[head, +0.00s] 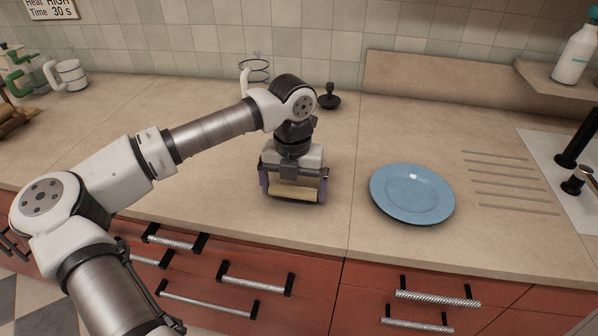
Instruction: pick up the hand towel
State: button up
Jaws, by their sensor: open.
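A pale yellow-tan roll (297,193), which looks like the hand towel, lies on the counter near its front edge. My gripper (293,188) points down over it with its jaws open. One finger is at each end of the roll, and the gripper body hides its upper part. I cannot tell whether the fingers touch it.
A blue plate (412,193) lies on the counter (210,190) to the right. A black stopper-like object (329,98) and a wire holder (255,70) stand behind my gripper.

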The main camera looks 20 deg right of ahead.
jog(key=shift+f, duration=0.6)
jog(key=c, duration=0.7)
jog(key=shift+c, duration=0.2)
jog(key=shift+r, duration=0.1)
notch_tip(320, 180, up, 20)
jog(key=b, duration=0.3)
